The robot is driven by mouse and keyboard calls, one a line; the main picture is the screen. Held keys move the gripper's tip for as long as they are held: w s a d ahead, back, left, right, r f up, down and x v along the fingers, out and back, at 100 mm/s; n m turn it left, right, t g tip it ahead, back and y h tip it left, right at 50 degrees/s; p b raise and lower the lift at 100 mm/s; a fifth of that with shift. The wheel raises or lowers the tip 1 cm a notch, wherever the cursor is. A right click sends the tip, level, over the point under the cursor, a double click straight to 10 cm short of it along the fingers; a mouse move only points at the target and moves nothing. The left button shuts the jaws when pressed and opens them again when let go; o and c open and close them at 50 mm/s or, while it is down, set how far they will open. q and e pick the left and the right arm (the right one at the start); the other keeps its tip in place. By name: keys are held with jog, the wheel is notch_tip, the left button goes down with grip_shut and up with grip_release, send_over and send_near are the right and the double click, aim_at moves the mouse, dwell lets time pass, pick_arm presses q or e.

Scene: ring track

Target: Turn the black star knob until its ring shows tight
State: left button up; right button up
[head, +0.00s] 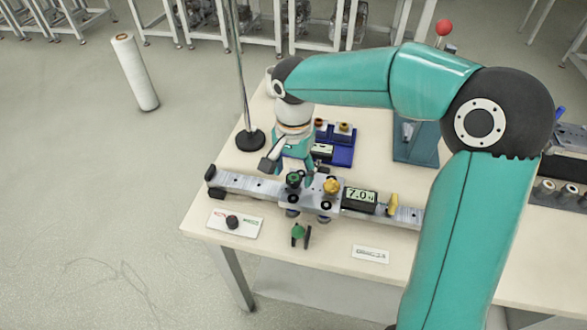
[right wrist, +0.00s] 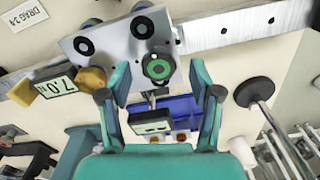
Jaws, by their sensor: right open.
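The black star knob (head: 293,180) sits on the silver carriage (head: 313,203) on the rail. It carries a green ring or cap. In the right wrist view the knob (right wrist: 157,68) shows dark lobes around green, just beyond and between my fingertips. I cannot read any mark on it. My right gripper (head: 296,177) points down over the carriage from behind. In its wrist view the fingers (right wrist: 160,85) are spread with a gap on both sides of the knob and nothing held. My left gripper is not in view.
A yellow knob (head: 331,186) and a display reading 7.0 (head: 360,196) stand right of the star knob. A card with a black knob (head: 235,222), a green-topped handle (head: 298,231) and a label (head: 370,254) lie in front. A blue tray (head: 341,155) and a stand pole (head: 238,70) are behind.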

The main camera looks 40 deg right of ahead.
aim_at(294, 177)
notch_tip(294, 177, up, 12)
dwell(0.6)
jog(key=shift+f, duration=0.1)
